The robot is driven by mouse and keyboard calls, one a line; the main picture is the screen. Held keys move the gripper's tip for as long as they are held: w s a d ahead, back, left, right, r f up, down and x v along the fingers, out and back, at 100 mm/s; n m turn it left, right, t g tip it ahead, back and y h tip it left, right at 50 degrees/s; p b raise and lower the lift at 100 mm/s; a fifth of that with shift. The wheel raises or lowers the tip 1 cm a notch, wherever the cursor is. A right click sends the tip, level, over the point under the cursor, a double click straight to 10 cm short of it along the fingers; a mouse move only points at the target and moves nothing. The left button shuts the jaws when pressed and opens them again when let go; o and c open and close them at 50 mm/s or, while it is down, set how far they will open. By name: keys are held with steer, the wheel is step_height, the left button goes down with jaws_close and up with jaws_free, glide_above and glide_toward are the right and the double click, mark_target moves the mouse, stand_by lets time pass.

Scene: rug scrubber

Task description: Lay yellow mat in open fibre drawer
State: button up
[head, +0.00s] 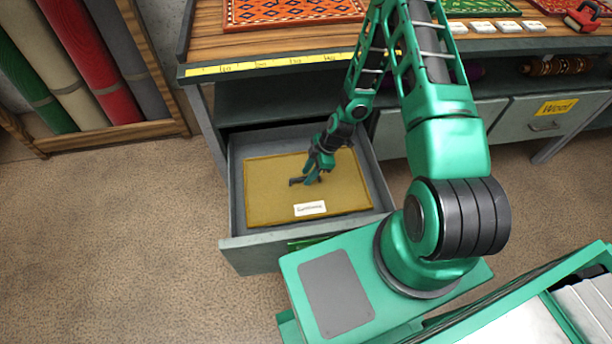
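The yellow mat (275,190) is a flat mustard rectangle with a small white label (310,208) near its front edge. In the head view it lies inside the open grey drawer (237,185), within the walls, and covers most of the floor. My arm hides part of the drawer's back right.
The wooden worktop (200,40) with a yellow measuring strip (270,63) overhangs the drawer's back. A closed drawer labelled "Wool" (545,118) is at right. Rolled rugs (92,60) stand in a wooden rack at left. Carpet floor left of the drawer is clear.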

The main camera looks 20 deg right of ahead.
steer(key=s+d+r+m+h, duration=0.1)
steer(key=s+d+r+m, duration=0.4)
steer(key=r, duration=0.7)
steer(key=s+d+r+m+h, duration=0.2)
steer(key=d+r, duration=0.4)
steer(key=r, duration=0.6)
steer(key=s+d+r+m+h, duration=0.1)
steer(key=s+d+r+m, duration=0.4)
steer(key=r, duration=0.7)
steer(key=s+r+m, duration=1)
steer(key=s+r, duration=0.2)
steer(key=s, duration=0.4)
steer(key=shift+d+r+g, duration=0.15)
steer(key=shift+d+g, duration=0.1)
steer(key=shift+g, duration=0.15)
steer(key=shift+s, duration=0.1)
